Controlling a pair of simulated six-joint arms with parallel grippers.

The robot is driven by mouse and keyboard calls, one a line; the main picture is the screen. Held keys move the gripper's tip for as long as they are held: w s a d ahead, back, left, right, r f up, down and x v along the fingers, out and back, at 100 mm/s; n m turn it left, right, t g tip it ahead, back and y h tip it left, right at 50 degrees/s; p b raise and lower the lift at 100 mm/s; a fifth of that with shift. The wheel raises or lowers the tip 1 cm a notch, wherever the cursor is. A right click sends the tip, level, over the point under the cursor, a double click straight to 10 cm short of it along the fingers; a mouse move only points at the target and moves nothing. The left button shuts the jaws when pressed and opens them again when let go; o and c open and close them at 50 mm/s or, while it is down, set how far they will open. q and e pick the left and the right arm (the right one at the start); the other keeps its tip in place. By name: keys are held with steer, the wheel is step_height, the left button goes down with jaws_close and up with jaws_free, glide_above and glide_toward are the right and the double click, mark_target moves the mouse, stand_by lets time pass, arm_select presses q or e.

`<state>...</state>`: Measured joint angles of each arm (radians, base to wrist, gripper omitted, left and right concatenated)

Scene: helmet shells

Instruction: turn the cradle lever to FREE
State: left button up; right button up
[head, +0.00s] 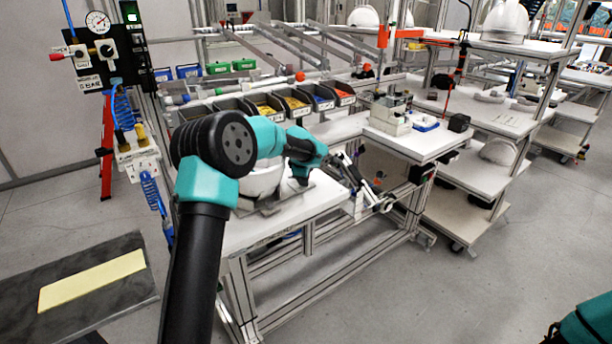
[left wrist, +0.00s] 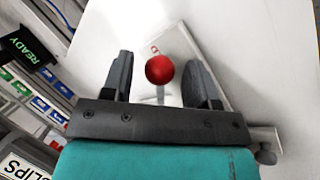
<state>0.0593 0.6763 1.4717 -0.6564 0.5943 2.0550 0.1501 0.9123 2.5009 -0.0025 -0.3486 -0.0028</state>
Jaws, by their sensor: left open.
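The cradle lever's red ball knob (left wrist: 160,69) shows in the left wrist view, on a short grey stem above a pale plate (left wrist: 182,45). My left gripper (left wrist: 160,80) is open, with one dark finger on each side of the knob. I cannot tell whether the fingers touch it or how deep it sits between them. In the head view my left gripper (head: 300,178) points down over the white bench, just right of a white helmet shell (head: 262,180) that my arm partly covers. The knob is hidden there, and no FREE marking is readable. My right gripper is out of view.
Parts bins (head: 268,106) with coloured contents line the back of the bench. A metal linkage (head: 352,178) stands right of my left gripper. A READY sign (left wrist: 25,55) shows in the left wrist view. A gauge panel (head: 98,48) stands at the left.

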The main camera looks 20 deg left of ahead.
arm_select(q)
steer(key=shift+r, duration=0.15)
steer(key=shift+r, duration=1.55)
steer(key=shift+s+d+r, duration=0.1)
steer(key=shift+s+r, duration=0.05)
steer(key=shift+s, duration=0.1)
steer(key=s+d, duration=0.3)
steer(key=s, duration=0.4)
steer(key=s+d+r, duration=0.1)
steer(key=s+d, duration=0.3)
steer(key=s, duration=0.3)
steer(key=shift+r, duration=0.15)
